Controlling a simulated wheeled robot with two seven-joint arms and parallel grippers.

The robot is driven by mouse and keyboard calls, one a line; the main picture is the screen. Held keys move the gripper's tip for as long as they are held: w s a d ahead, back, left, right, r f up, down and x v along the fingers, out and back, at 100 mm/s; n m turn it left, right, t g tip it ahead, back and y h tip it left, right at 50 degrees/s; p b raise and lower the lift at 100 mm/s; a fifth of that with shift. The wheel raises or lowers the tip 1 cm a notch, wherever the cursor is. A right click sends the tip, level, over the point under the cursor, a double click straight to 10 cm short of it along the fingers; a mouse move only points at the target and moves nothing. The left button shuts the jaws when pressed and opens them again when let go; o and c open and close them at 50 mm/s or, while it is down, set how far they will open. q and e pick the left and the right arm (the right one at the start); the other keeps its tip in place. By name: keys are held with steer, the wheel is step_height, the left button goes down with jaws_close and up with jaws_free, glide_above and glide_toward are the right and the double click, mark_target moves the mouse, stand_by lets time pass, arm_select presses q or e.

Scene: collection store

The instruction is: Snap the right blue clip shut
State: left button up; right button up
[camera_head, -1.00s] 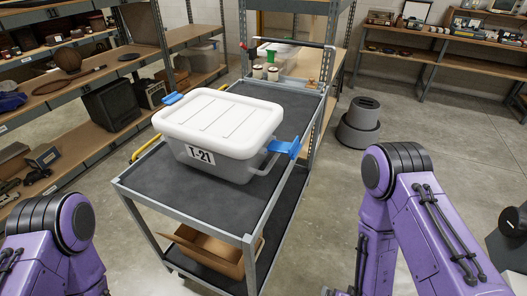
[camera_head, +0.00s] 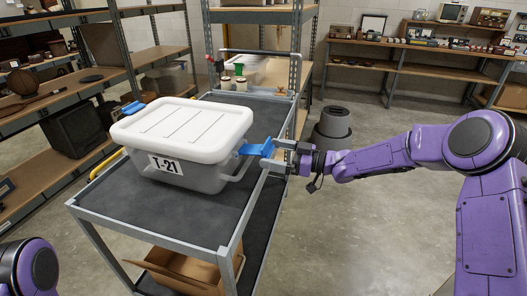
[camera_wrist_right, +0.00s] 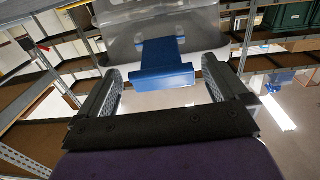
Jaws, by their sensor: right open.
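A translucent storage box (camera_head: 205,179) with a white lid (camera_head: 182,122) and a T-21 label stands on the cart. The right blue clip (camera_head: 257,149) sticks outward from the lid's right side, so it stands open. The left blue clip (camera_head: 132,107) shows at the lid's left end. My right gripper (camera_head: 272,156) is just right of the right clip, open and empty. In the right wrist view the blue clip (camera_wrist_right: 162,72) hangs ahead of and between the two fingers (camera_wrist_right: 166,90); contact cannot be told. My left gripper is out of view.
The grey cart (camera_head: 165,210) has free room around the box. A grey step stool (camera_head: 331,130) stands behind my right arm.

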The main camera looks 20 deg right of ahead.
mark_target(258, 149)
steer(key=shift+x, duration=1.8)
steer(key=c, duration=1.3)
steer(key=shift+r+p, duration=0.15)
steer(key=shift+p, duration=0.3)
steer(key=r+g+h+p, duration=0.1)
steer(key=p, duration=0.3)
steer(key=r+g+h+p, duration=0.1)
steer(key=h+p, duration=0.1)
steer(key=p, duration=0.3)
steer(key=a+r+g+h+p, duration=0.1)
steer(key=p, duration=0.3)
steer(key=shift+w+r+h+p, duration=0.15)
steer(key=shift+w+h+p, duration=0.15)
steer(key=shift+p, duration=0.05)
steer(key=shift+w+a+r+p, duration=0.1)
steer(key=shift+w+p, duration=0.05)
steer(key=shift+p, duration=0.5)
steer(key=shift+a, duration=0.1)
steer(key=shift+w, duration=0.1)
